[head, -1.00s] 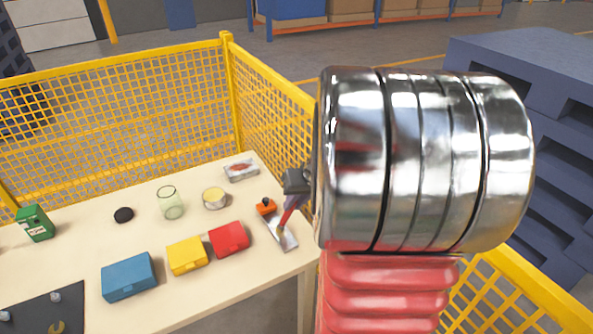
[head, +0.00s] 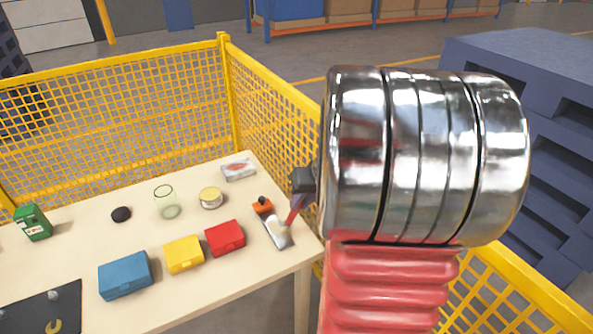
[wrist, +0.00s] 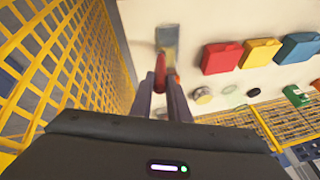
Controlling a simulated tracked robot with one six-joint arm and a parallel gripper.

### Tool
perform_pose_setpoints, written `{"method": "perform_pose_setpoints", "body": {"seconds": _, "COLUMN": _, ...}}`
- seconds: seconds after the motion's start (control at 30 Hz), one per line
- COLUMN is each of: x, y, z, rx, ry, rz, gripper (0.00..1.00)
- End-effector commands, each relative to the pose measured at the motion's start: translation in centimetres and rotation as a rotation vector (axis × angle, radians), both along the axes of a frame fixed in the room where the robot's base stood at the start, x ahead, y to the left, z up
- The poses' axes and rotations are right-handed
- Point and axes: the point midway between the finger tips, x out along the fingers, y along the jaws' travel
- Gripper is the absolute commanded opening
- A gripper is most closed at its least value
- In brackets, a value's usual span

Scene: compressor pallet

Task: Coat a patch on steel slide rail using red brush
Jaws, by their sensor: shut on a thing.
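The steel slide rail (head: 278,235) is a flat silvery strip near the right end of the table, with an orange block with a black knob (head: 262,207) at its far end. The rail also shows in the wrist view (wrist: 168,40). My gripper (head: 300,198) is shut on the red brush (head: 293,216), which slants down toward the rail's right side. In the wrist view the brush (wrist: 160,74) sits between my fingers (wrist: 160,92) and overlaps the rail's near end. I cannot tell whether the bristles touch it. My shiny arm link hides part of the gripper in the head view.
Red (head: 225,239), yellow (head: 184,255) and blue (head: 125,276) boxes stand left of the rail. Behind them are a tin (head: 210,199), a glass jar (head: 166,203), a black disc (head: 121,214) and a clear tray (head: 238,170). A yellow mesh fence (head: 270,120) borders the table.

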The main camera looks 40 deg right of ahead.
Motion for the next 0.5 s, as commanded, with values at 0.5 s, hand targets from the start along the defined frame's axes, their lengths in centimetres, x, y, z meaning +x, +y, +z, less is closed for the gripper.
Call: {"method": "perform_pose_setpoints", "body": {"seconds": 0.5, "x": 0.3, "y": 3.6, "z": -0.1, "rx": 0.000, "ry": -0.001, "rz": 0.016, "gripper": 0.00}}
